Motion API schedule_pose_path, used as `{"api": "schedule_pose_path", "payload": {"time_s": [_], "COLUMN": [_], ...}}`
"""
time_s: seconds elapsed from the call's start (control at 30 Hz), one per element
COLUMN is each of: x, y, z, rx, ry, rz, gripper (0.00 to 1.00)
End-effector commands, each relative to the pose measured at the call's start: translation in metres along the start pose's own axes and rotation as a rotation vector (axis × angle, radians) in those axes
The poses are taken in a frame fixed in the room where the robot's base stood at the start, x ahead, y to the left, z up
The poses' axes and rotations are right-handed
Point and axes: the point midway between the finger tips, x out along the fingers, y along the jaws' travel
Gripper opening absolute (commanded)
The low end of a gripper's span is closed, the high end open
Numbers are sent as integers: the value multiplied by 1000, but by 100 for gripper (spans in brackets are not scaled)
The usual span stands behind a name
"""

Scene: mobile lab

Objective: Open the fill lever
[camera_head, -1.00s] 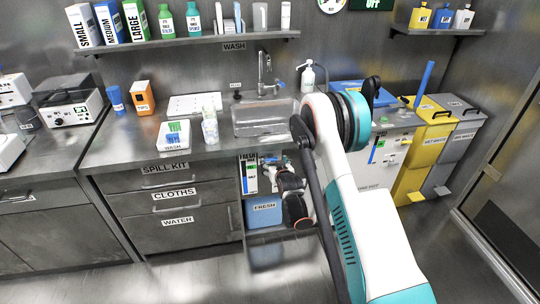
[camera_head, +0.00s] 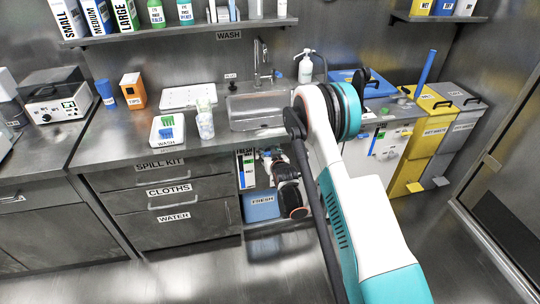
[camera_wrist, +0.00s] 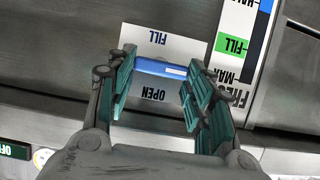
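The fill lever (camera_wrist: 162,68) is a blue bar in the wrist view, crosswise between the teal-padded fingers of my gripper (camera_wrist: 162,72). It lies on a white label plate (camera_wrist: 175,46) whose words FILL and OPEN read upside down. The fingers stand well apart, one at each end of the visible bar; I cannot tell whether they touch it. In the head view my gripper (camera_head: 292,205) is low in the opening under the sink, and my arm hides part of that area. The lever cannot be made out there.
A level strip with green FILL and MAX marks (camera_wrist: 236,45) stands right of the label plate. In the head view a blue FRESH container (camera_head: 262,207) sits in the opening beside my gripper. The sink (camera_head: 255,112) is above, drawers (camera_head: 170,196) left, yellow bin (camera_head: 425,145) right.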

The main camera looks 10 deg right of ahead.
Motion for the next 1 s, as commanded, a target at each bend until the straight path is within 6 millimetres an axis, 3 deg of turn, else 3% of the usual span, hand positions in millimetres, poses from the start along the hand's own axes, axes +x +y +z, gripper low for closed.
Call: {"api": "schedule_pose_path", "payload": {"time_s": [0.23, 0.7, 1.0], "x": [0, 0, 0], "y": [2, 5, 5], "z": [0, 1, 1], "rx": [48, 306, 324], "ry": [-1, -1, -1], "rz": [-18, -126, -134], "gripper": [24, 24, 24]}}
